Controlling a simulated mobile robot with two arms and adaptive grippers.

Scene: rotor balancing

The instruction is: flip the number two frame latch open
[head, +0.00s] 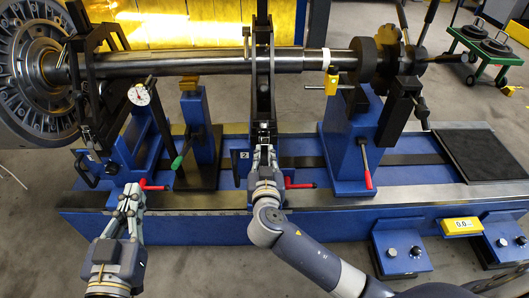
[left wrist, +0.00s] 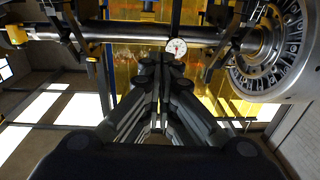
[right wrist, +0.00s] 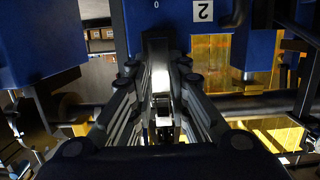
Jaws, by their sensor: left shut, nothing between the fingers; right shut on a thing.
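The number two frame (head: 263,85) is a black upright around the long steel shaft, on a blue base with a white "2" label (head: 240,155). My right gripper (head: 264,152) is at the lower front of this frame, just right of the label. It is shut on the latch, whose bright metal part (right wrist: 160,80) shows between the fingers in the right wrist view; the fingers hide much of it. The label also shows there (right wrist: 202,11). My left gripper (head: 132,192) is shut and empty, low at the left, close to a red-handled lever (head: 153,186).
The shaft (head: 210,64) runs across above the blue bed, with a finned rotor (head: 38,70) at the left. A dial gauge (head: 139,94), a green-handled lever (head: 180,158) and red-handled levers (head: 300,184) stand nearby. A dark plate (head: 483,154) lies at the right.

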